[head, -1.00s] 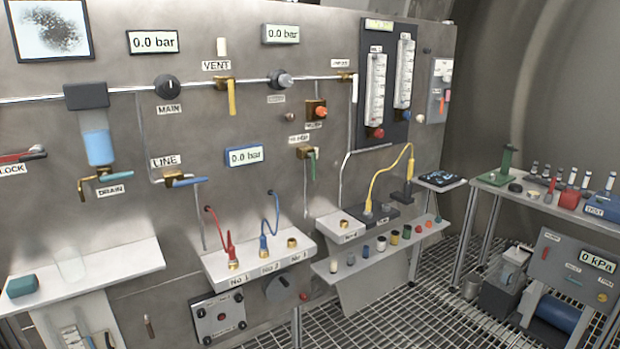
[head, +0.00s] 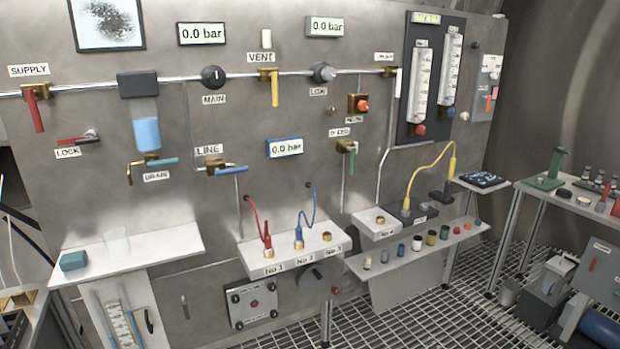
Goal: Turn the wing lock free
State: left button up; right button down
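A red handle (head: 75,139) with a small grey piece (head: 92,134) at its right end is mounted on the steel panel, at the left. The label LOCK (head: 68,152) is just below it. The handle lies nearly level. I cannot tell whether the grey piece is the wing lock. Above it, a red lever (head: 36,112) hangs down from the brass valve labelled SUPPLY (head: 29,70). Neither of my grippers shows in the head view.
A shelf (head: 140,248) with a green block (head: 74,261) juts out below. The drain bowl (head: 146,132) hangs to the right of the lock handle. Hoses, ports and small caps stand on lower ledges. A cluttered stand (head: 35,297) is at the left edge.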

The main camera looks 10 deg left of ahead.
aim_at(88, 138)
jog(key=u, duration=1.35)
